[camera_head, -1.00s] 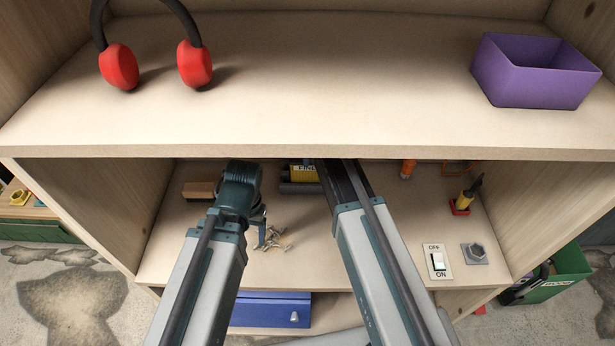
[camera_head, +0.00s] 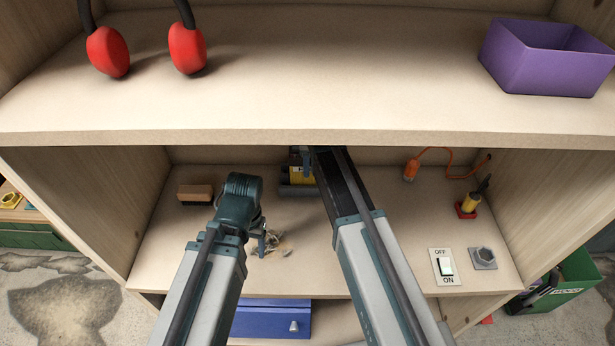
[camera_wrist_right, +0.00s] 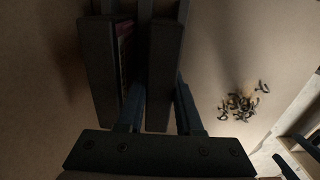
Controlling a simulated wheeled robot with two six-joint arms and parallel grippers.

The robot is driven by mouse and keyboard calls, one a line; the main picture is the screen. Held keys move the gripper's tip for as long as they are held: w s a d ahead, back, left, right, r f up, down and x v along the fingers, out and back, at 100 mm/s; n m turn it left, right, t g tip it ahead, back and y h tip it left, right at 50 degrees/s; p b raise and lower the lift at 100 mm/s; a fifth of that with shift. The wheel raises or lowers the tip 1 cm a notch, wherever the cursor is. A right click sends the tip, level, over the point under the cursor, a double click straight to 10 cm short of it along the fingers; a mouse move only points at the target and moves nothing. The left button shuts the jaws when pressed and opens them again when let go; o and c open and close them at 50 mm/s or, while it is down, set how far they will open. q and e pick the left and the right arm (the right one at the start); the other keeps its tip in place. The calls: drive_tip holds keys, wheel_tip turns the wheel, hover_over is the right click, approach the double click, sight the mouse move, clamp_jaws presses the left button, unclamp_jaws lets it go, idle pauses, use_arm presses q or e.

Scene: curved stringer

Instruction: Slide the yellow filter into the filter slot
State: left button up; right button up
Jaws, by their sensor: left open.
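The yellow filter (camera_head: 299,176) shows as a small yellow patch at the back of the middle shelf, just above a dark grey bar (camera_head: 297,190) that may be part of the filter slot. My right arm reaches back there, and a blue part of my right gripper (camera_head: 301,156) is at the yellow patch, mostly hidden by the upper shelf edge. My left gripper (camera_head: 262,240) is open at a small pile of screws (camera_head: 270,246).
A wooden brush (camera_head: 195,194) lies left of the filter. On the right are an orange-handled tool (camera_head: 411,170), a yellow-and-red item (camera_head: 468,205), a switch plate (camera_head: 445,267) and a hex nut plate (camera_head: 483,258). The upper shelf edge (camera_head: 300,137) overhangs the back.

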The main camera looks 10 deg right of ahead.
clamp_jaws()
drive_tip(key=shift+r, duration=0.1)
wheel_tip(320, 180, up, 10)
drive_tip(key=p, duration=1)
